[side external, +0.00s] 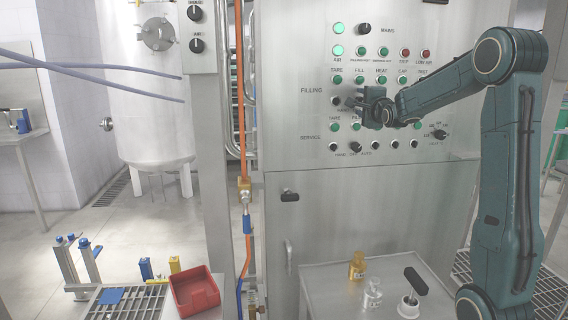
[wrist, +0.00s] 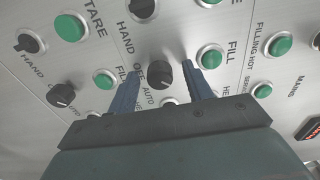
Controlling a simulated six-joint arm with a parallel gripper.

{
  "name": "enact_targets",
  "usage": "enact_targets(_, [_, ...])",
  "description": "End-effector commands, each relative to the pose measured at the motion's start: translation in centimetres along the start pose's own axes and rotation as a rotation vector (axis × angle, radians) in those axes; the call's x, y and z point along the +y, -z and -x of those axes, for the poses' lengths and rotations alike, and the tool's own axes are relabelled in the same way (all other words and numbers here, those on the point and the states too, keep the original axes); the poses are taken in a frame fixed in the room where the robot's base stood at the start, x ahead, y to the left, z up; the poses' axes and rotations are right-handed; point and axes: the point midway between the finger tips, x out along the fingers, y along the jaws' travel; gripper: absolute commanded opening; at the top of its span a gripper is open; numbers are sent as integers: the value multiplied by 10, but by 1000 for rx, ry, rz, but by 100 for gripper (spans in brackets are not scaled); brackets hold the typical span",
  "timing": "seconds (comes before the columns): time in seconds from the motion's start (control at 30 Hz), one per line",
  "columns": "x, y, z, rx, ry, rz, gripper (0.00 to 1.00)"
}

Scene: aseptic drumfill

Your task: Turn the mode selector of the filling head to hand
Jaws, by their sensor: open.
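A black selector knob (wrist: 159,74) with the labels HAND, OFF and AUTO shows in the wrist view, near the FILL lettering. My gripper (wrist: 161,70) is open, with one finger on each side of this knob. A gap shows at each side; I cannot tell how deep the fingers reach. The knob's pointer is not clear enough to read its setting. In the side view my gripper (side external: 363,104) is at the FILLING row of the steel control panel (side external: 300,120) and hides the knob between its fingers.
Neighbouring black knobs (wrist: 62,95) and green buttons (wrist: 104,79) sit close around the fingers. A row of SERVICE knobs (side external: 357,147) lies below my gripper. A small table (side external: 325,285) with bottles stands below the panel.

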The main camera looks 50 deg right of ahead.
Motion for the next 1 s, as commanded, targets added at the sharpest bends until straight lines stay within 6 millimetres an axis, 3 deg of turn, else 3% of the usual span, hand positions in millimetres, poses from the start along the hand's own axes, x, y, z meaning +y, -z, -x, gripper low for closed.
enact_targets(0.13, [0, 0, 0, 0, 0, 0, 50])
enact_targets(0.17, [0, 0, 0, 0, 0, 0, 46])
enact_targets(0.37, [0, 0, 0, 0, 0, 0, 7])
enact_targets(0.73, [0, 0, 0, 0, -1, 31, 6])
enact_targets(1.0, [0, 0, 0, 1, -2, 155, 6])
